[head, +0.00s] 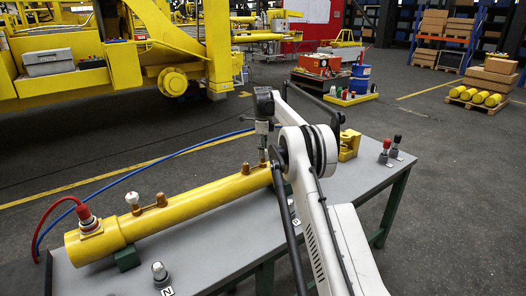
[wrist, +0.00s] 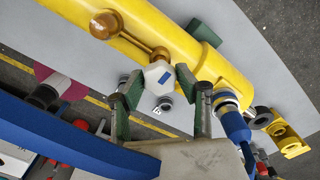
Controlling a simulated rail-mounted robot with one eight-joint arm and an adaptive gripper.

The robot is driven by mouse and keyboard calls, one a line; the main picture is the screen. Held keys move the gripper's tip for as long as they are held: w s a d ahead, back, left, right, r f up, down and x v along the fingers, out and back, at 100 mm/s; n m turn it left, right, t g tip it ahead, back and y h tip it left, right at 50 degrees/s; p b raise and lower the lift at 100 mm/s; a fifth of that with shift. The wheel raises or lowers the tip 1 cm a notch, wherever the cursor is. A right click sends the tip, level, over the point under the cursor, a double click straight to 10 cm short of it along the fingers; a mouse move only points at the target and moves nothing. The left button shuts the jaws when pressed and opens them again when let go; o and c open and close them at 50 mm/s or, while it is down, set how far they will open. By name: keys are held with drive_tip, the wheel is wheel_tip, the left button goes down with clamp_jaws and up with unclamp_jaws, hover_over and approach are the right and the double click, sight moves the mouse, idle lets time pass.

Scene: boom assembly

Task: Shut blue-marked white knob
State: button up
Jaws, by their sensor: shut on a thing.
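A yellow cylinder (head: 190,205) lies along the grey table (head: 215,255); it also crosses the top of the wrist view (wrist: 165,35). The white knob with a blue mark (wrist: 158,78) sits at the cylinder's side, beside a brass fitting (wrist: 104,24). My gripper (wrist: 160,86) is shut on this knob, with a green-padded finger on each side. In the head view my gripper (head: 263,152) is at the cylinder's far end and hides the knob. Another white knob (head: 132,199), with a reddish mark, stands near the cylinder's near end.
A red-capped fitting (head: 87,219) with a red hose is at the near end. A blue fitting (wrist: 229,112) with a blue hose sits close to my right finger. Loose fittings (head: 160,274) stand on the table. A yellow bracket (head: 349,146) is at its far end.

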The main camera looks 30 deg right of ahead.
idle(0.4)
drive_tip(key=o, duration=1.2)
drive_tip(key=shift+c, duration=0.2)
drive_tip(key=shift+r, duration=0.1)
drive_tip(key=shift+r, duration=3.7)
